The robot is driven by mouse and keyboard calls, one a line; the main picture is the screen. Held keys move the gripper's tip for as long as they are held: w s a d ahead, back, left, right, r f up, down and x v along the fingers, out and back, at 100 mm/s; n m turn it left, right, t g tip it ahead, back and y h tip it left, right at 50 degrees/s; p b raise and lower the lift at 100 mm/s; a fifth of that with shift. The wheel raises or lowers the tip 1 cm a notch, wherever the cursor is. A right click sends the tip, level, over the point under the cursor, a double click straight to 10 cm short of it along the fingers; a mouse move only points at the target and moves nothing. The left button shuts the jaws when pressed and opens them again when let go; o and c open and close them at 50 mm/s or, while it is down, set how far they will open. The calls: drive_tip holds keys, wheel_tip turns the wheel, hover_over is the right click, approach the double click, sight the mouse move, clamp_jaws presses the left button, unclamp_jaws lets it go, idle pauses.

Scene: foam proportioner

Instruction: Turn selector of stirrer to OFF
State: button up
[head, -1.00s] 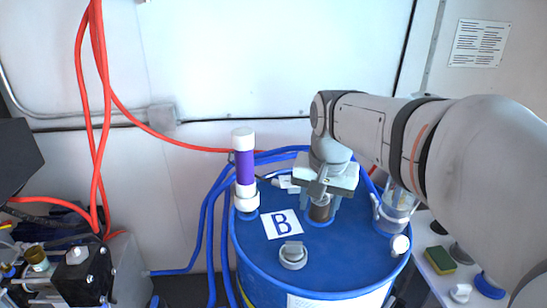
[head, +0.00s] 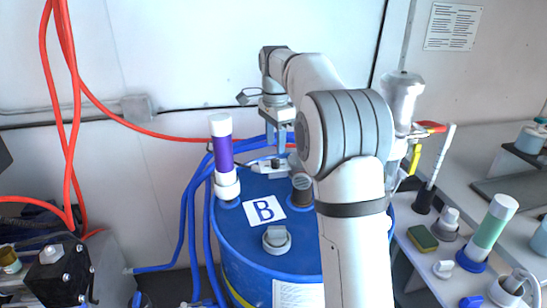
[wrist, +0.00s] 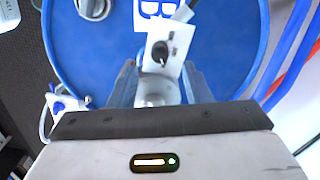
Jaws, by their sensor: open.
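The white control box (wrist: 172,38) with a black selector knob (wrist: 160,52) is on the blue drum lid beside the B label, in the wrist view. The knob's setting cannot be read. In the head view the box (head: 270,167) sits behind the label, with the dark knob on its top. My gripper (head: 277,147) points down just above the box, open. In the wrist view my fingers (wrist: 159,88) are apart, with a pale rounded part between them and the knob slightly beyond. Contact with the box cannot be made out.
The blue drum (head: 240,245) carries a purple-banded tube (head: 222,152), a grey cylinder (head: 302,189) right of the box, and a grey cap (head: 277,239) in front. Blue hoses run along its left. My arm hides the drum's right part. A counter with bottles stands at right.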

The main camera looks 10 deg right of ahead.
sight(275, 160)
drive_tip(key=shift+f, duration=2.7)
